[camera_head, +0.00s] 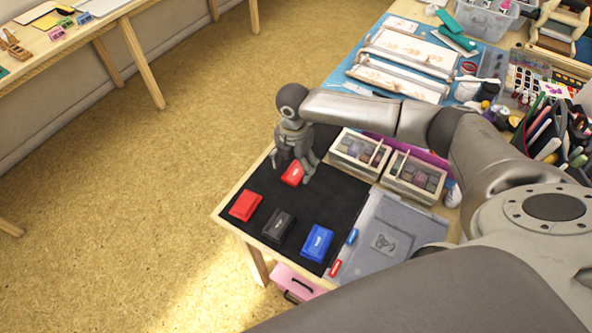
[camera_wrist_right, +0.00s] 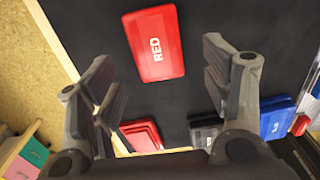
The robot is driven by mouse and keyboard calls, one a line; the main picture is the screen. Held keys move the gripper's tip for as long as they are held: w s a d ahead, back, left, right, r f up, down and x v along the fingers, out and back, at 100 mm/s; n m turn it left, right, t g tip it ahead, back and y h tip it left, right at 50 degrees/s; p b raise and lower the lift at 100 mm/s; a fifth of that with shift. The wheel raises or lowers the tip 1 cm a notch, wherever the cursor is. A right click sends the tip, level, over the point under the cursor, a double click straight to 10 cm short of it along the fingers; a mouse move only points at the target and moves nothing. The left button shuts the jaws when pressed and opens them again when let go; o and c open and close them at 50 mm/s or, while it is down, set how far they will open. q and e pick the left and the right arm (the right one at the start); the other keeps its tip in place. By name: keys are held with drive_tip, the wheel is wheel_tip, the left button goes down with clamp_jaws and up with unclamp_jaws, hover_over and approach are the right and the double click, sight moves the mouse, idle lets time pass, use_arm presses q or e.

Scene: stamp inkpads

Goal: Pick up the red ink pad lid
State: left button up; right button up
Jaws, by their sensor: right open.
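The red ink pad lid (camera_head: 291,174) lies flat on the black mat (camera_head: 341,211), just below my right gripper (camera_head: 296,169). In the right wrist view the lid (camera_wrist_right: 153,45), marked "RED", lies ahead of and between the two open fingers of that gripper (camera_wrist_right: 160,72). The gripper is empty and appears above the lid, not closed on it. A second red piece (camera_head: 245,205), which looks like the ink pad, lies on the mat toward the front left; it also shows in the wrist view (camera_wrist_right: 141,136). My left gripper is not in view.
A black ink pad (camera_head: 279,225) and a blue ink pad (camera_head: 317,242) lie on the mat. Two divided boxes (camera_head: 358,152) (camera_head: 414,176) stand behind right. A grey tray (camera_head: 407,216) lies right. The mat's left edge is near the table edge.

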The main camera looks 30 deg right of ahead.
sight(294, 175)
drive_tip(key=shift+a+f, duration=0.2)
drive_tip(key=shift+f, duration=1)
drive_tip(key=shift+d+f, duration=0.1)
drive_tip(key=shift+f, duration=0.3)
drive_tip(key=shift+c, duration=0.3)
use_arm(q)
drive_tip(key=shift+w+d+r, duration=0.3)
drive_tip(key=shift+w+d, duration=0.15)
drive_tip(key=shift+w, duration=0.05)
use_arm(e)
drive_tip(key=c, duration=0.8)
drive_tip(key=shift+r, duration=0.15)
